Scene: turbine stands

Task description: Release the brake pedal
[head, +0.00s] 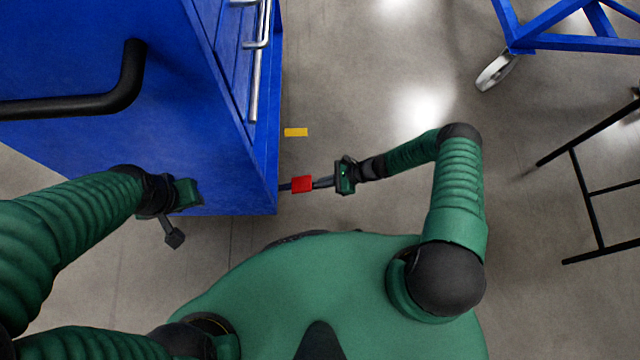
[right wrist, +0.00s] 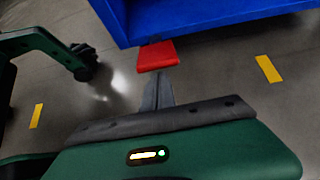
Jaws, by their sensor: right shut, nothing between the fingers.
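The red brake pedal (head: 302,184) sticks out at the lower right corner of the blue cart (head: 225,195). It also shows in the right wrist view (right wrist: 157,56), just below the cart's lower edge. My right gripper (head: 318,182) is shut with nothing in it, and its fingers point at the pedal from the right. The fingertips (right wrist: 158,76) appear at or very close to the pedal's near edge; I cannot tell whether they touch. My left gripper (head: 187,193) is in front of the cart's lower edge; its finger opening is not clear.
A black handle (head: 125,85) juts from the cart at the upper left. A blue frame on a wheel (head: 496,72) stands at the upper right, and a black stand (head: 590,195) at the right. A yellow floor mark (head: 296,132) lies beside the cart. The floor between is clear.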

